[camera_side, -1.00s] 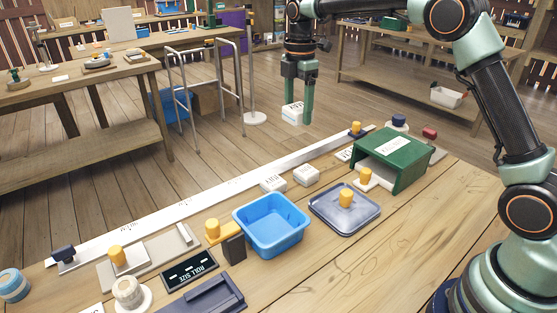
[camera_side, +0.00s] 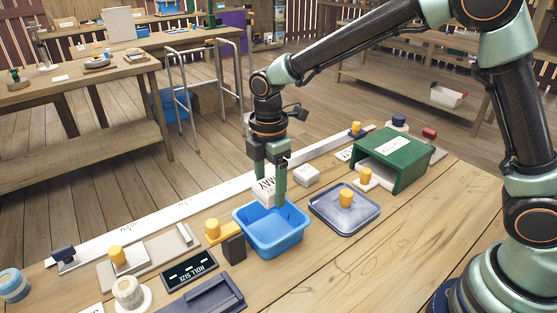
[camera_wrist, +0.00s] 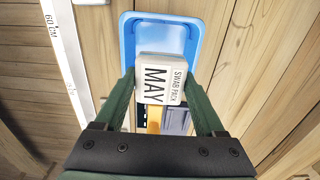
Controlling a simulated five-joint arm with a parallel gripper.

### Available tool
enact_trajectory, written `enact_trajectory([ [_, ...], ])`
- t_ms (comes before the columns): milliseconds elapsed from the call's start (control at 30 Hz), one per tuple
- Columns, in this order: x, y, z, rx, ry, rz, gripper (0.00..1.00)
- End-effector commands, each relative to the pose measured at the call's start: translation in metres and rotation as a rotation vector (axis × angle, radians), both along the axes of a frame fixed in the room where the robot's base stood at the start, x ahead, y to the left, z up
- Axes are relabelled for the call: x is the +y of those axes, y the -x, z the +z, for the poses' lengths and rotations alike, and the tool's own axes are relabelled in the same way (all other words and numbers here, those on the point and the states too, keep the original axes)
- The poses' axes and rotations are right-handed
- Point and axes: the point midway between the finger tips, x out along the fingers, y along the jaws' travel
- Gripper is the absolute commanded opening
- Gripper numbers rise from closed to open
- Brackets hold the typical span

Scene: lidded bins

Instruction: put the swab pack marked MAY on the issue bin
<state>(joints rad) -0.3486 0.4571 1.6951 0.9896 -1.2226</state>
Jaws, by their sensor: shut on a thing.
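My gripper (camera_side: 270,200) is shut on a white swab pack (camera_side: 265,188), and MAY also reads clearly on the pack in the wrist view (camera_wrist: 160,82). It holds the pack over the far left part of an open blue bin (camera_side: 271,247). In the wrist view the blue bin (camera_wrist: 128,38) shows beyond and beneath the pack. The inside of the bin looks empty where visible. A green box (camera_side: 418,166) with a white label stands to the right, its front open. I cannot read which container is marked issue.
A dark tray-like lid (camera_side: 325,208) with a yellow knob lies right of the blue bin. Another white pack (camera_side: 306,175) lies behind. The front right tabletop is clear.

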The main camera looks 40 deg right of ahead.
Motion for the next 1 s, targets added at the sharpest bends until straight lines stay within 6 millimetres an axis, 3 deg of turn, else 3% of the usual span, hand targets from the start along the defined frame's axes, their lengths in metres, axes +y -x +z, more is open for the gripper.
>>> enact_trajectory([
  [100, -0.001, 0.001, -0.031, 0.006, 0.002, 0.000, 0.15],
  [300, 0.000, 0.000, -0.061, 0.002, 0.001, 0.000, 0.15],
  [467, 0.000, 0.000, -0.071, 0.001, 0.000, 0.000, 0.15],
  [700, 0.000, 0.000, -0.104, 0.003, 0.001, 0.000, 0.15],
  [1000, 0.000, -0.001, -0.109, -0.001, 0.000, 0.000, 0.15],
])
